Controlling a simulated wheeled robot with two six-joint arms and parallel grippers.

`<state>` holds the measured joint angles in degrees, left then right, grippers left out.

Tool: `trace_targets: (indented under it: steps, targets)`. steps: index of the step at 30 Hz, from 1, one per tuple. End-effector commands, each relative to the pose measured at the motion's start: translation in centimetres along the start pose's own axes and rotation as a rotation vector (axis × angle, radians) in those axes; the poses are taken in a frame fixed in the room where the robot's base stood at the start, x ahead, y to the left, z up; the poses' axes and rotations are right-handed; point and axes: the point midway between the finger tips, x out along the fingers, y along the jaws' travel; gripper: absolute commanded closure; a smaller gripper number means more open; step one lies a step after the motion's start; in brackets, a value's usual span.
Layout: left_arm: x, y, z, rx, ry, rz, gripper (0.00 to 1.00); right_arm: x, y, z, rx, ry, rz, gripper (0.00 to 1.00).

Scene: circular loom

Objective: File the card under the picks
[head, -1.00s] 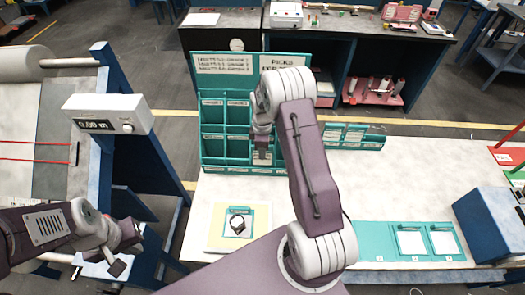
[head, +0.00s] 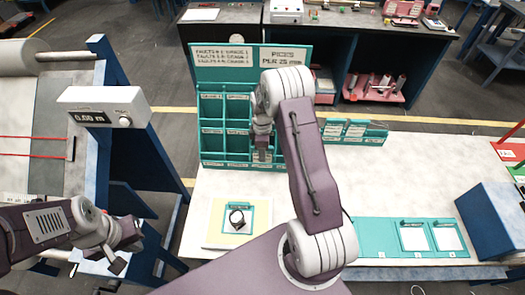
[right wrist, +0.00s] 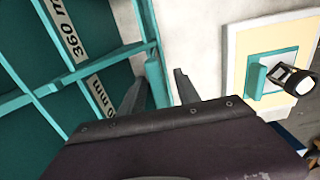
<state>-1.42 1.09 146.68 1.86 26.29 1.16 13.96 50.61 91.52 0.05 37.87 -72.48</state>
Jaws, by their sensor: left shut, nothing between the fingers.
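My right gripper (head: 262,152) is in front of the rack's right column, low down. No loose card can be made out; my arm hides part of the rack. My left gripper (head: 122,262) is shut and empty at the lower left, away from the rack.
A yellow board (head: 214,236) with a teal-framed piece and a round dark lens lies in front of the rack. A low teal tray (head: 352,137) stands right of it. Teal holders (head: 378,237) with white cards and a blue box (head: 490,222) are at right. A meter (head: 103,106) stands left.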

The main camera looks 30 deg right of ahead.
Motion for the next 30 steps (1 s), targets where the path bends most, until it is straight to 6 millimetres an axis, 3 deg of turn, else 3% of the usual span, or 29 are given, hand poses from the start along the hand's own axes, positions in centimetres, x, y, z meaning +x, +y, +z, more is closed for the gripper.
trace_targets:
  steps: [4, 9, 15, 30]
  targets:
    - [0.8, 0.0, 0.1, 0.0, 0.0, 0.0, 1.0, -1.4, 0.1, 0.0, 0.0, 0.002, 0.005, 0.61]
    - [2.0, 0.0, 0.2, 0.0, 0.0, 0.0, 1.0, -5.3, 0.1, -0.1, 0.0, 0.002, 0.007, 0.61]
    - [2.5, -0.1, 0.3, 0.0, 0.0, 0.0, 1.0, -8.5, 0.1, 0.0, 0.0, 0.001, 0.003, 0.61]
    - [2.4, -0.1, 0.2, 0.0, 0.0, 0.0, 1.0, -9.1, 0.0, 0.0, 0.0, 0.0, 0.0, 0.61]
